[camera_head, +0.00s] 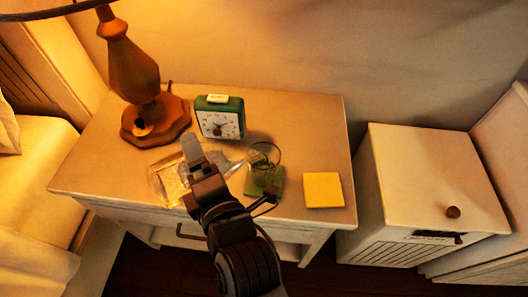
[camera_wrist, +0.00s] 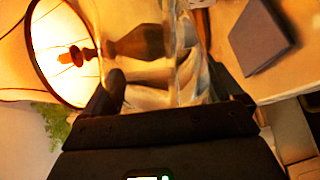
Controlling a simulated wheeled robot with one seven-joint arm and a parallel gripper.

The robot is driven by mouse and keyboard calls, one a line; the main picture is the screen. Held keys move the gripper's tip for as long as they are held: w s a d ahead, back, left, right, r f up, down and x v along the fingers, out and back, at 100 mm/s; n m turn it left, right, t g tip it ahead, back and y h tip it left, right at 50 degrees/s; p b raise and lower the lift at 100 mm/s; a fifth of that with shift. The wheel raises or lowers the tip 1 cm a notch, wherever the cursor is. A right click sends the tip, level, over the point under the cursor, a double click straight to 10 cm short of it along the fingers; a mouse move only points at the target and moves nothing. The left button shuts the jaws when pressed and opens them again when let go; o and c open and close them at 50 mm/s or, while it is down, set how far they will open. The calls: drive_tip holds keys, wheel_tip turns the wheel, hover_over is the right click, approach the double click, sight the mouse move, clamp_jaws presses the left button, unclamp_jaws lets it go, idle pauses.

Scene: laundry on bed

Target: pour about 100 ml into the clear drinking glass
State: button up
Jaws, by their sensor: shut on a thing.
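The clear drinking glass (camera_head: 264,158) stands upright on a green coaster (camera_head: 268,190) near the front of the nightstand. My gripper (camera_head: 228,176) is shut on a clear vessel (camera_head: 170,184), which is tipped far over, its narrow end pointing right towards the glass rim. I cannot tell whether the two touch. In the wrist view, the clear vessel (camera_wrist: 165,75) is between the fingers of my gripper (camera_wrist: 170,92). The liquid level in the vessel and in the glass cannot be made out. My gripper and wrist hide part of the vessel.
The wooden lamp (camera_head: 135,75) and the green alarm clock (camera_head: 220,122) stand behind on the nightstand (camera_head: 310,115). A yellow pad (camera_head: 323,190) lies right of the coaster. A white cabinet (camera_head: 430,170) stands to the right. The nightstand's back right is clear.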

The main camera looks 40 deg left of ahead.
drive_tip(key=shift+r, duration=0.15)
idle(0.3)
drive_tip(key=f+n, duration=0.2)
drive_tip(key=s+f+n, duration=0.1)
drive_tip(key=shift+s+a+f+t, duration=0.1)
drive_tip(key=shift+a+f+t, duration=0.05)
drive_tip(key=shift+a+t, duration=0.15)
drive_tip(key=shift+f+n+b, duration=0.3)
drive_tip(key=shift+f+b, duration=0.05)
drive_tip(key=shift+b, duration=0.2)
drive_tip(key=shift+d, duration=0.1)
idle(1.4)
